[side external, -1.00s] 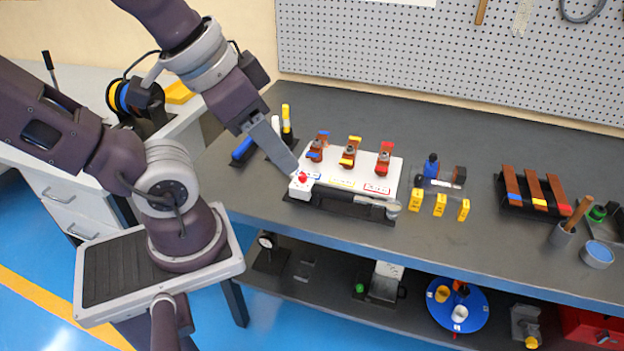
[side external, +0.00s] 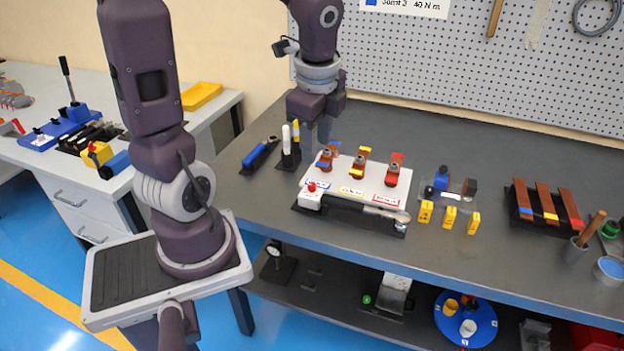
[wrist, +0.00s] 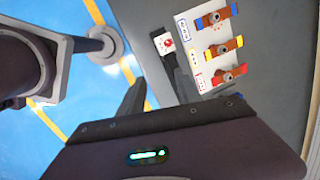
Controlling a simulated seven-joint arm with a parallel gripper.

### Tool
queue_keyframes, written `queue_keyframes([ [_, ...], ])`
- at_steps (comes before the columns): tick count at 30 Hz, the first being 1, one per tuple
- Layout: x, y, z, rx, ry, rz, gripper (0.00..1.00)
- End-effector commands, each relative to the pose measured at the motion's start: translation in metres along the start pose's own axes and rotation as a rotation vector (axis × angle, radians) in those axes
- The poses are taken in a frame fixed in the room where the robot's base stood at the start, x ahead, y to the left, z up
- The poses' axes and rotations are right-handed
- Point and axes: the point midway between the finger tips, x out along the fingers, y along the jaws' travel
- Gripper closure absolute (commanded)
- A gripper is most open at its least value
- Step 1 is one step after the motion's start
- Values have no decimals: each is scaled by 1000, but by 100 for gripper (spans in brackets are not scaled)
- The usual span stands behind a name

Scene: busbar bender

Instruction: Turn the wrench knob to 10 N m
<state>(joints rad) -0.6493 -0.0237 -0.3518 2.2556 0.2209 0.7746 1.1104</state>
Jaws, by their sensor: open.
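The red knob (side external: 311,186) sits on a white block (side external: 310,201) at the front left of a white board. It also shows in the wrist view as a red knob (wrist: 168,43) on a white dial face, beyond my fingertips. The dial's marks are too small to read. A wrench with a dark handle and a silver head (side external: 385,213) lies along the board's front edge. My gripper (wrist: 152,68) is open and empty, its two fingers apart. In the side view it points down behind the board's left end, away from the knob, its tips partly hidden.
The white board (side external: 352,187) carries several brown clamped pieces with blue, yellow and red ends. Markers in a holder (side external: 290,145) and a blue-handled tool (side external: 258,153) stand left of it. Yellow numbered blocks (side external: 449,217) are to its right. The bench behind is clear.

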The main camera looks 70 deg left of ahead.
Motion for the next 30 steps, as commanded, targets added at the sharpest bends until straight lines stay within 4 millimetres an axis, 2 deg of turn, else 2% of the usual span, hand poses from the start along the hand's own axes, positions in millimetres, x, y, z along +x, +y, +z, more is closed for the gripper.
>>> queue_keyframes([
  [1, 26, -15, 11, 134, 9, 68, 60],
  [3, 54, -29, 22, 327, 53, 120, 60],
  [6, 82, -41, 32, 507, 123, 147, 60],
  [10, 98, -46, 37, 601, 165, 148, 60],
  [21, 158, -34, 30, 606, 165, 150, 60],
  [30, 164, -33, 29, 605, 164, 147, 60],
])
